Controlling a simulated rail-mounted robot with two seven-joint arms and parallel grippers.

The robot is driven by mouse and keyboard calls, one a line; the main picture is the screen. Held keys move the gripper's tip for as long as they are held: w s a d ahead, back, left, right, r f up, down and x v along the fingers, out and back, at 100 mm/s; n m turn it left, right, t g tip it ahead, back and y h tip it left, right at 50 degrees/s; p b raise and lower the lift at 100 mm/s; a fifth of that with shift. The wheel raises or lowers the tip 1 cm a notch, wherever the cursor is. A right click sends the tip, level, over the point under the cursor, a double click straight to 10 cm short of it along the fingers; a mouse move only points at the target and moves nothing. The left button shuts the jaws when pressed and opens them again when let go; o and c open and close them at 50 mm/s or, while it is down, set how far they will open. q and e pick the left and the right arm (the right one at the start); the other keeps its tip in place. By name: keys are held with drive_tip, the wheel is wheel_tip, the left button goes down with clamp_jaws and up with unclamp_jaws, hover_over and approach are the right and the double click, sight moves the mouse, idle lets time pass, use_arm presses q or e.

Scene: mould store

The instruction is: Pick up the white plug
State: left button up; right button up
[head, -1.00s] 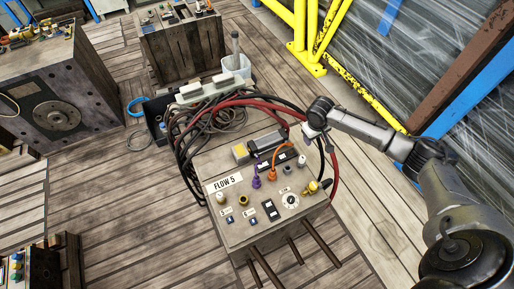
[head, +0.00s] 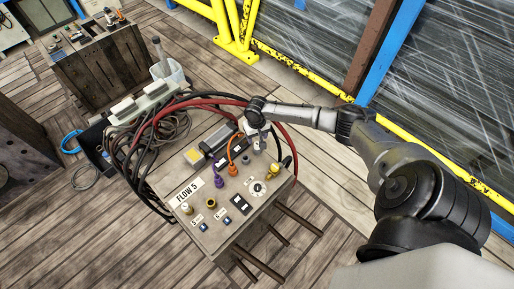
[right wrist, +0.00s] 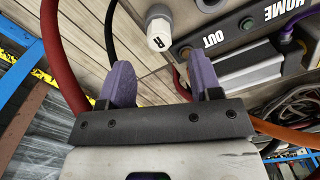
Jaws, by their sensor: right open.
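The white plug (right wrist: 159,34), marked with a dark letter, stands at the panel edge at the top of the right wrist view. A dark cap or socket shows at its far end. My right gripper (right wrist: 162,80) has its two purple fingers apart with nothing between them. The plug is beyond the fingertips, roughly in line with the gap. In the head view my right gripper (head: 258,136) is over the back right part of the wooden panel box (head: 215,238) and largely hides the plug. My left gripper is not in view.
A purple plug (head: 218,178) and an orange plug (head: 232,169) with its looped cable stand left of the gripper. Red and black hoses (head: 185,103) arch behind the box, and a red hose (right wrist: 62,55) passes near the fingers. A brass fitting (head: 269,175) is at the right.

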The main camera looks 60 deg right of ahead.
sight(257, 143)
drive_tip(key=shift+f+b, duration=0.3)
drive_tip(key=shift+f, duration=0.5)
wheel_tip(257, 143, down, 3)
drive_tip(key=shift+f+b, duration=0.15)
drive_tip(key=shift+b, duration=0.6)
drive_tip(key=shift+f, duration=0.5)
drive_tip(key=c, duration=1)
